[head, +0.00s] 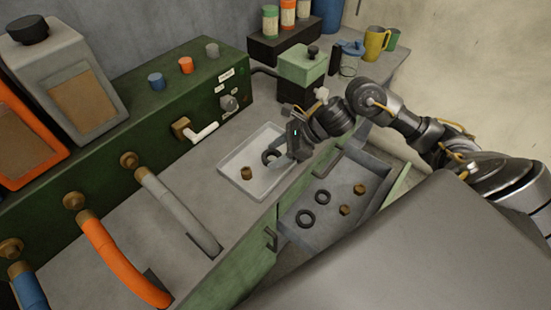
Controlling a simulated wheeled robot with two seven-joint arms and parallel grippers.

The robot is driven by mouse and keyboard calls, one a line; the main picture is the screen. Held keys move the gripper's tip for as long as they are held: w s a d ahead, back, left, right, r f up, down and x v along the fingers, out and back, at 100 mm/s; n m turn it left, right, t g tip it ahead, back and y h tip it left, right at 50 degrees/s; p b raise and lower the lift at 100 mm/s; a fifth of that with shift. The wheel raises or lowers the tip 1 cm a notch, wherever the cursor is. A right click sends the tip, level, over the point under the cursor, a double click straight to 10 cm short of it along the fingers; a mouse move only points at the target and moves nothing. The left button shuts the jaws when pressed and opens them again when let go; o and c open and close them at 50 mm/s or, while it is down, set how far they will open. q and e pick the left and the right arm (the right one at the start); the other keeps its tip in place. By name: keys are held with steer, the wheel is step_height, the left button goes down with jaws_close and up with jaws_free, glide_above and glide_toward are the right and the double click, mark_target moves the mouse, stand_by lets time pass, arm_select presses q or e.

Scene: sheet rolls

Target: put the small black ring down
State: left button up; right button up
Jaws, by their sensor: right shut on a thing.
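My right gripper (283,158) is shut on a small black ring (269,156) over the white tray (236,172) on the grey counter. I cannot tell whether the ring touches the tray floor or hangs just above it. Two other black rings (307,219) lie in the open drawer (330,240). My left gripper is not in view.
The drawer also holds several small brown pieces (359,189). A grey hose (178,209) and an orange hose (121,262) run from the green panel (150,125) across the counter. A green box (303,66), a jar and a yellow mug (376,43) stand behind my right arm.

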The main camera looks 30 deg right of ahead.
steer(key=shift+w+f, duration=0.15)
steer(key=shift+f, duration=0.05)
step_height(320, 180, down, 3)
steer(key=shift+w+a+f+p, duration=0.1)
steer(key=shift+w+f+p, duration=0.1)
steer(key=shift+p, duration=0.3)
steer(key=shift+f, duration=0.2)
steer(key=o, duration=0.7)
steer(key=shift+r, duration=0.1)
